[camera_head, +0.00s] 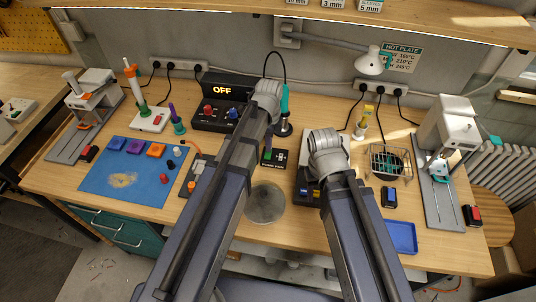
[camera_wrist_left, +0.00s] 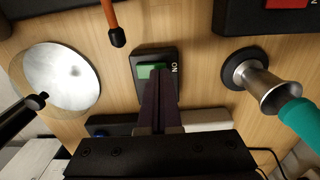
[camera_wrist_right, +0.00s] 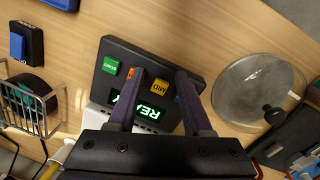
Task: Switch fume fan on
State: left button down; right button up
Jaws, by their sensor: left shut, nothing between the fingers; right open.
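A small black switch box (camera_head: 281,158) with a green button and the word ON stands mid-bench in the head view. It also shows in the left wrist view (camera_wrist_left: 142,58), where its green button (camera_wrist_left: 148,71) is partly covered by my fingers. My left gripper (camera_wrist_left: 158,78) is shut and empty, its tips over the switch box; I cannot tell whether they touch the button. My right gripper (camera_wrist_right: 162,78) is open and empty, above a black control box (camera_wrist_right: 112,52) with a green START button and a lit display.
A teal-handled iron (camera_head: 285,100) stands close behind the switch box. A black station (camera_head: 205,120) with a lit OFF display is to the left. A round glass lid (camera_head: 265,205) lies in front. A wire basket (camera_head: 388,162) and blue tray (camera_head: 401,237) are at right.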

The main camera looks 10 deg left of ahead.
pick_arm(q)
jog(key=shift+f+b, duration=0.3)
jog(key=shift+f, duration=0.05)
pick_arm(e)
jog(key=shift+f, duration=0.35)
jog(key=shift+r, duration=0.1)
pick_arm(q)
notch_tip(320, 180, up, 7)
jog(key=p, duration=0.7)
pick_arm(e)
notch_tip(320, 180, up, 7)
